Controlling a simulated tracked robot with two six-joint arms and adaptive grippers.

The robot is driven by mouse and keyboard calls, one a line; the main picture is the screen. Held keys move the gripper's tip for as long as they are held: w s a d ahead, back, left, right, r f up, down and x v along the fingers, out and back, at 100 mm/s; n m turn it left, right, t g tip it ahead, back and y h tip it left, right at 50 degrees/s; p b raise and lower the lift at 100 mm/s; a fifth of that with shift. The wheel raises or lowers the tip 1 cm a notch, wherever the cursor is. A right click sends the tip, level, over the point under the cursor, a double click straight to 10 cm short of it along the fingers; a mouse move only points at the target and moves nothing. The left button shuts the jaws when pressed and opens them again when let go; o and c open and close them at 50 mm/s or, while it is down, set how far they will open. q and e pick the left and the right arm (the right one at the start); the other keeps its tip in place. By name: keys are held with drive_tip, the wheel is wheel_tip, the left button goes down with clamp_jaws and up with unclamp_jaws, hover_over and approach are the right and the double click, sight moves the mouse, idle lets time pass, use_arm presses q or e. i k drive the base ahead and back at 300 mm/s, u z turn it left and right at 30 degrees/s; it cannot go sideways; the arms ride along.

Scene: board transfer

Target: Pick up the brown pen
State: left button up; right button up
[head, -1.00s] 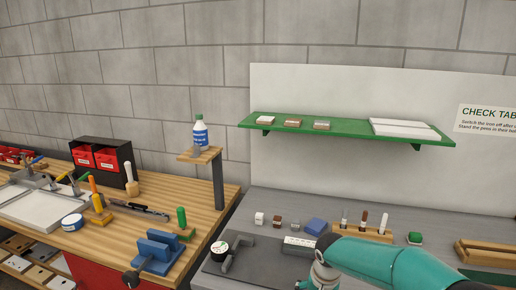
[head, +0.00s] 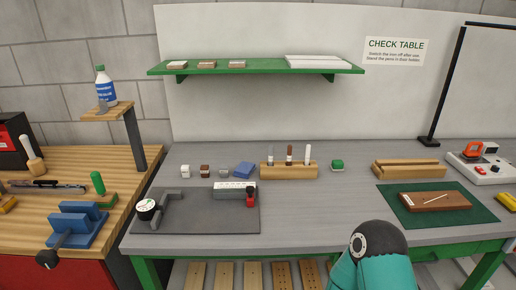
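The brown pen (head: 290,151) stands upright in a light wooden pen block (head: 289,172) near the back of the grey table. A grey pen (head: 270,155) stands to its left in the same block, and a white pen (head: 307,154) to its right. The lower ends of the pens are hidden in the block. One teal arm link of mine shows at the bottom, right of the middle, well in front of the block. Neither gripper shows in the view.
Left of the block are a blue block (head: 244,170) and several small cubes. A green-topped item (head: 337,165) is to its right. A dark mat (head: 185,222) lies front left, a green mat (head: 474,208) front right. A green shelf (head: 260,67) hangs above.

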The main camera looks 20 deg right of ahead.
sight(289, 147)
drive_tip(key=u, duration=1.35)
drive_tip(key=i, duration=0.15)
drive_tip(key=z, duration=3.5)
drive_tip(key=i, duration=0.7)
drive_tip(key=u, duration=1.6)
